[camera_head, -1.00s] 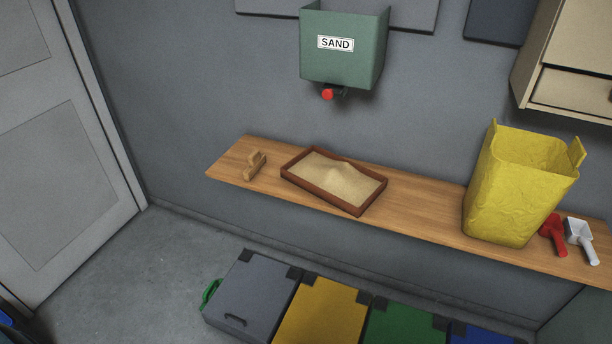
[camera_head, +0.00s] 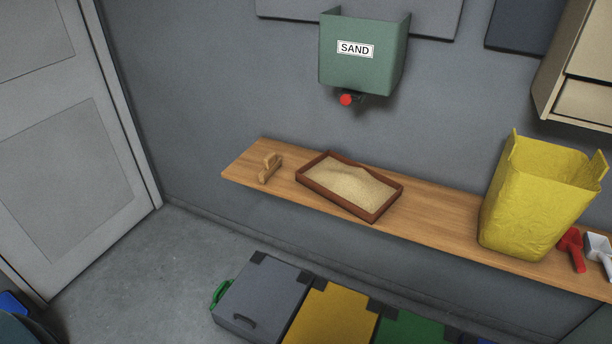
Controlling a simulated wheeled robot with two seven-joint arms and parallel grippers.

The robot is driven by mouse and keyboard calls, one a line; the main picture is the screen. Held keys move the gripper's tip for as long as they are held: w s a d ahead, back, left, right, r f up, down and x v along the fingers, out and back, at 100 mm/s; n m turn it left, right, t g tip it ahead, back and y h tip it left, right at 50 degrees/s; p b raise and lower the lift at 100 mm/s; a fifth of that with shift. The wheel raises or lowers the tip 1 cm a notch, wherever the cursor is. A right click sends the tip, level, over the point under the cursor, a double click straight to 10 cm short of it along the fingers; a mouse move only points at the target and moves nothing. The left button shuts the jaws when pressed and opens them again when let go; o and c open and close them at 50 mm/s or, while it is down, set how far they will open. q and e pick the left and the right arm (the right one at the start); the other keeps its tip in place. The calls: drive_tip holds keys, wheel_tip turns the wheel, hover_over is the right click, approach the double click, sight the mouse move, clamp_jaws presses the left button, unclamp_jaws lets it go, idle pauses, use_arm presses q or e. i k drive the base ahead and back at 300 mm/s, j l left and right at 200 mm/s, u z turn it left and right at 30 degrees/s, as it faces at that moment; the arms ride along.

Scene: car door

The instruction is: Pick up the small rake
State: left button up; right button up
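A small light-wood tool, which looks like the small rake (camera_head: 269,168), stands near the left end of a wooden shelf (camera_head: 440,217). Just right of it, apart from it, is a red-brown tray (camera_head: 372,216) holding a mound of sand (camera_head: 347,182). Neither of my grippers shows in the head view. Nothing covers the small rake.
A green sand dispenser (camera_head: 362,70) with a red knob hangs above the tray. A yellow bin (camera_head: 530,210), a red scoop (camera_head: 573,250) and a white scoop (camera_head: 598,252) are at the shelf's right. Lidded bins, including a grey one (camera_head: 262,295), stand below. A door (camera_head: 60,190) is left.

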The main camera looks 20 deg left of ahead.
sight(272, 163)
drive_tip(key=i+j, duration=0.1)
drive_tip(key=j, duration=0.3)
drive_tip(key=i+j, duration=0.15)
drive_tip(key=j, duration=0.25)
drive_tip(key=i+j, duration=0.1)
drive_tip(key=j, duration=0.3)
drive_tip(key=i+j, duration=0.1)
drive_tip(key=j, duration=0.3)
drive_tip(key=i+j, duration=0.15)
drive_tip(key=j, duration=0.25)
drive_tip(key=i+j, duration=0.1)
drive_tip(key=j, duration=0.3)
drive_tip(key=i+j, duration=0.1)
drive_tip(key=j, duration=0.3)
drive_tip(key=z, duration=0.05)
